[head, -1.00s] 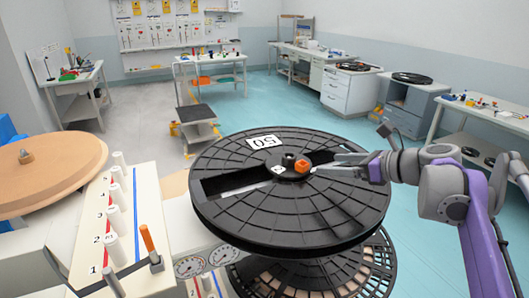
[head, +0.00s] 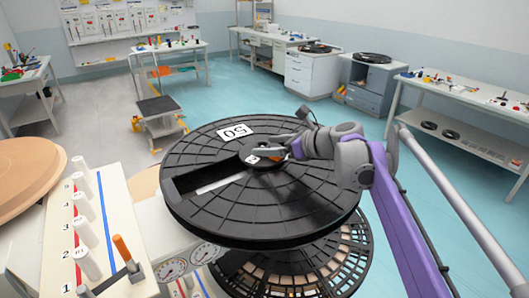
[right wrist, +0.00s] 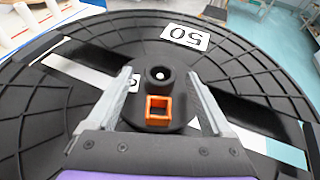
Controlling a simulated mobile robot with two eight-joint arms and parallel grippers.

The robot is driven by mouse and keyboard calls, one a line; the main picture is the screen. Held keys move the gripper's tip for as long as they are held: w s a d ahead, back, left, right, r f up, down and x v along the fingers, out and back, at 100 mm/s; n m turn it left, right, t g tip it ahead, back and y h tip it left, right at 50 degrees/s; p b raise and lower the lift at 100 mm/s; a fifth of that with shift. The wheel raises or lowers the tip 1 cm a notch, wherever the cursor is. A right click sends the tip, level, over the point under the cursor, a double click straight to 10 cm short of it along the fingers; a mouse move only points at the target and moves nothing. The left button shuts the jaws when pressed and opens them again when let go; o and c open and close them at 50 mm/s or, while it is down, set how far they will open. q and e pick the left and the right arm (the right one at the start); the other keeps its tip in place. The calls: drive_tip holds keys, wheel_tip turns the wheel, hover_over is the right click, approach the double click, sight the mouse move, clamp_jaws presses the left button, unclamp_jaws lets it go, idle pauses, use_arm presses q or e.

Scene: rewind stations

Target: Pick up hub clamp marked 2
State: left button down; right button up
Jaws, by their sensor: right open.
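The hub clamp, with an orange square part (right wrist: 158,110) and a black round knob (right wrist: 158,75), sits at the middle of a large black reel (head: 215,151). A white tag (right wrist: 133,83) beside it is partly covered by a finger; I cannot read its number for certain. My right gripper (right wrist: 160,76) is open over the hub, one finger on each side of the clamp. In the head view the right gripper (head: 268,148) hides most of the clamp. My left gripper is not in view.
A white tag marked 50 (head: 236,131) lies on the reel. A rack of white pegs (head: 84,204) numbered beside a blue stripe, with an orange-handled lever (head: 122,247), stands at the left. Another reel (head: 340,262) is below. Benches line the back and right.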

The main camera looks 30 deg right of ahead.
drive_tip(key=shift+x, duration=1.05)
drive_tip(key=shift+s, duration=0.1)
drive_tip(key=shift+c, duration=0.3)
clamp_jaws()
